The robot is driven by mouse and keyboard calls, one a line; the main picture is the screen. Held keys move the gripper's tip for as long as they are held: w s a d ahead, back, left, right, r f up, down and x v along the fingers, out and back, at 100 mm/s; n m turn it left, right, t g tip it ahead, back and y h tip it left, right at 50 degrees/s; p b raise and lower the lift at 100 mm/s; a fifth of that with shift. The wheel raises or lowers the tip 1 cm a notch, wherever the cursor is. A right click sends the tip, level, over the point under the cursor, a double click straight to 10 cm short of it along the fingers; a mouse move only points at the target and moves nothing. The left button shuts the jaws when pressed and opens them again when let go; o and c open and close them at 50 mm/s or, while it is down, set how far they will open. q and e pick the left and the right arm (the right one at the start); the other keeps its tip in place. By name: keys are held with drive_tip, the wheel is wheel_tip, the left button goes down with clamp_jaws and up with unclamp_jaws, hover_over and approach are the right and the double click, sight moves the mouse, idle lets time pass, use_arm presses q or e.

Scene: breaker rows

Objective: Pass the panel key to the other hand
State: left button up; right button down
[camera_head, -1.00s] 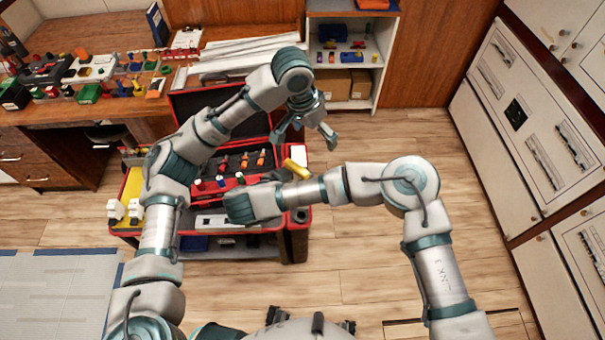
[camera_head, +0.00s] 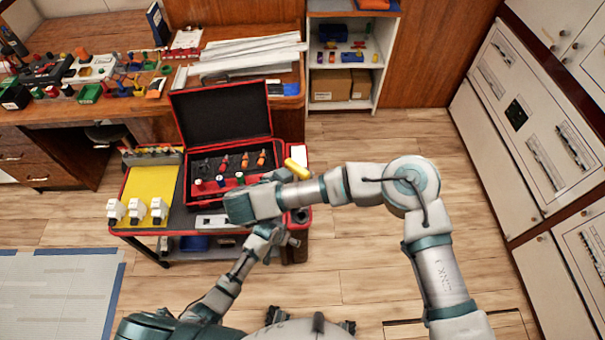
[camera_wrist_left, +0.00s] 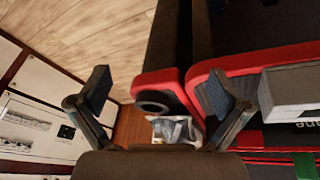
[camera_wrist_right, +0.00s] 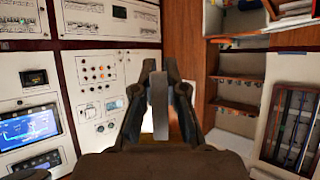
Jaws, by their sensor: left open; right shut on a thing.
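My right gripper (camera_head: 275,177) reaches in over the right side of the red-edged cart. In the right wrist view its fingers (camera_wrist_right: 165,85) are shut on a narrow grey piece, which I take as the panel key (camera_wrist_right: 161,112). A yellow cylinder (camera_head: 298,169) shows beside this gripper in the head view; I cannot tell if it is part of the key. My left gripper (camera_head: 282,238) is low at the cart's front edge, below the right wrist. The left wrist view shows its two fingers (camera_wrist_left: 158,95) spread and nothing between them.
An open red case (camera_head: 225,130) with several tools sits on the cart (camera_head: 135,233). White blocks (camera_head: 137,210) stand at its front left. A cluttered workbench (camera_head: 90,112) is behind, and white panels (camera_head: 530,120) line the right. The floor (camera_head: 390,135) between is clear.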

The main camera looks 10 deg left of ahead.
use_arm(q)
drive_tip(key=s+a+f, duration=0.2)
drive_tip(key=s+f, duration=0.3)
drive_tip(key=s, duration=0.4)
drive_tip(key=s+a+f+g+y, duration=0.1)
drive_tip(key=s+f, duration=0.3)
drive_tip(key=s, duration=0.5)
drive_tip(key=s+a+f+y, duration=0.1)
drive_tip(key=s+a+f, duration=0.2)
drive_tip(key=s, duration=0.7)
wheel_tip(320, 180, down, 3)
drive_tip(key=shift+a+r+n+g, duration=0.2)
drive_tip(key=shift+n+g, duration=0.1)
drive_tip(key=shift+g, duration=0.1)
